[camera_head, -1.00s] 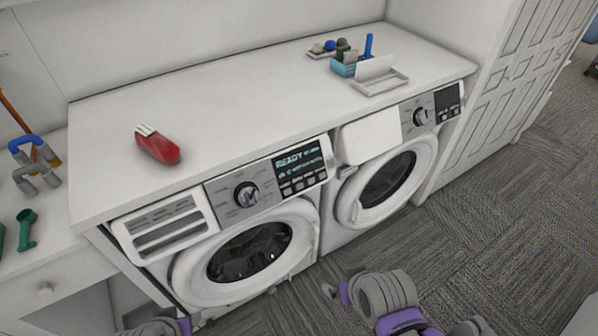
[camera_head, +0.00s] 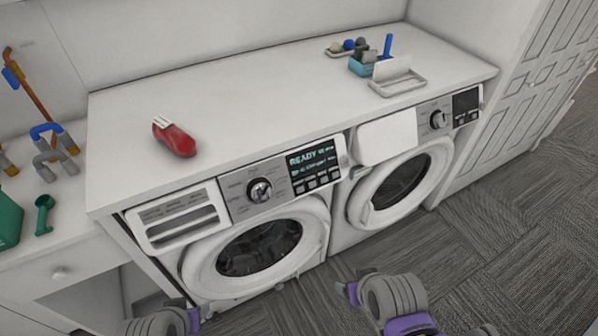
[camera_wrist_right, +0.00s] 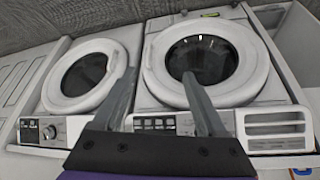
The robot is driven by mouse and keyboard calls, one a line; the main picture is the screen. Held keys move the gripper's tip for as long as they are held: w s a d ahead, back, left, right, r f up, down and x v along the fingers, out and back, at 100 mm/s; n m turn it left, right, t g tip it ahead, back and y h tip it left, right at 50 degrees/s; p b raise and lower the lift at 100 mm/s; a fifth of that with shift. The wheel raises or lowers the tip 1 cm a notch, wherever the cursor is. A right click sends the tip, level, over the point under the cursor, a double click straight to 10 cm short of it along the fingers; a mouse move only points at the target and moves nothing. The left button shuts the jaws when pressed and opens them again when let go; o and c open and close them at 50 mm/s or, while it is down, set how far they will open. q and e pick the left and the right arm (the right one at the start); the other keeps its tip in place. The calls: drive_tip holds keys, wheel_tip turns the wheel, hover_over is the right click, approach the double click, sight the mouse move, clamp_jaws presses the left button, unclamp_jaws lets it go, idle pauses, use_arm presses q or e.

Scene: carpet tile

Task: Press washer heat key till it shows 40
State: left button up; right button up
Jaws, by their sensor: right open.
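The washer with a detergent drawer (camera_head: 235,225) stands at the left under the white counter. Its dark display (camera_head: 312,161) reads READY with smaller text that I cannot make out. A row of small keys (camera_head: 318,181) sits below the display, right of the round dial (camera_head: 260,190). The keys also show in the right wrist view (camera_wrist_right: 155,123), upside down, between the fingers. My right gripper (camera_wrist_right: 158,80) is open and empty in front of the machines. In the head view, the right gripper (camera_head: 348,291) is low, over the floor. My left gripper (camera_head: 194,318) is partly visible at the bottom edge.
A second front-loading machine (camera_head: 400,190) stands to the right. On the counter (camera_head: 250,100) are a red-handled object (camera_head: 174,138), a blue holder (camera_head: 366,66) and a white tray (camera_head: 397,82). Carpeted floor (camera_head: 480,230) is clear at the right.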

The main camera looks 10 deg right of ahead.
clamp_jaws()
idle(1.4)
